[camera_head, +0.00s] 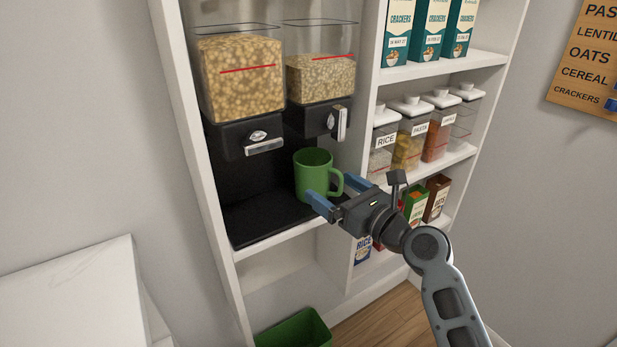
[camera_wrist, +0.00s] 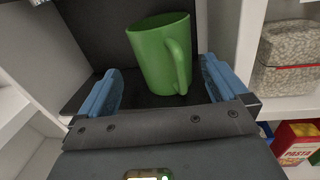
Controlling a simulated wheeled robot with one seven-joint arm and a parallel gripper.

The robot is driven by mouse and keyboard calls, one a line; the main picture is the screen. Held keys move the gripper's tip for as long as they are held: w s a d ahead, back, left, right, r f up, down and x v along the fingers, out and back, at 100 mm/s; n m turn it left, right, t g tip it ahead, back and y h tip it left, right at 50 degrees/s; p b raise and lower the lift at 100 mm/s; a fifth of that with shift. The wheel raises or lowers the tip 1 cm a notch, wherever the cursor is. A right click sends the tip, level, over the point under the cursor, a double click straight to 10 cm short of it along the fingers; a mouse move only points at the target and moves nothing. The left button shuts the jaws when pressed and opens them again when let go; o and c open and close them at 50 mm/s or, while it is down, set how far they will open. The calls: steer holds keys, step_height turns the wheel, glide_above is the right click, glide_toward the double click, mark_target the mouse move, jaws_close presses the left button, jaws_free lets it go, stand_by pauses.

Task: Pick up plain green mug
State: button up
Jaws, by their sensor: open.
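The plain green mug (camera_head: 313,174) stands upright on the black base below the right dispenser. Its handle points right in the head view. My gripper (camera_head: 334,196) is open, with its blue fingers pointing toward the mug. In the wrist view the mug (camera_wrist: 158,58) is just beyond the gripper (camera_wrist: 160,88), in line with the gap between the two blue fingers, its handle toward the right finger. The mug does not appear gripped. Whether a finger touches it cannot be told.
Two cereal dispensers (camera_head: 241,80) hang above the mug. A shelf divider (camera_head: 370,100) stands right of it, with labelled jars (camera_head: 410,135) and boxes (camera_head: 437,195) beyond. A green bin (camera_head: 295,332) is below. A white counter (camera_head: 75,295) is at left.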

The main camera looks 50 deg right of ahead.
mark_target(325, 180)
steer(key=w, duration=0.2)
steer(key=w+d, duration=0.1)
steer(key=w, duration=0.2)
steer(key=shift+w+d+r+p, duration=0.1)
steer(key=shift+w+d+p, duration=0.05)
steer(key=shift+w+p, duration=0.25)
steer(key=shift+s, duration=0.1)
steer(key=c, duration=1.1)
steer(key=shift+c, duration=0.9)
steer(key=shift+r, duration=0.1)
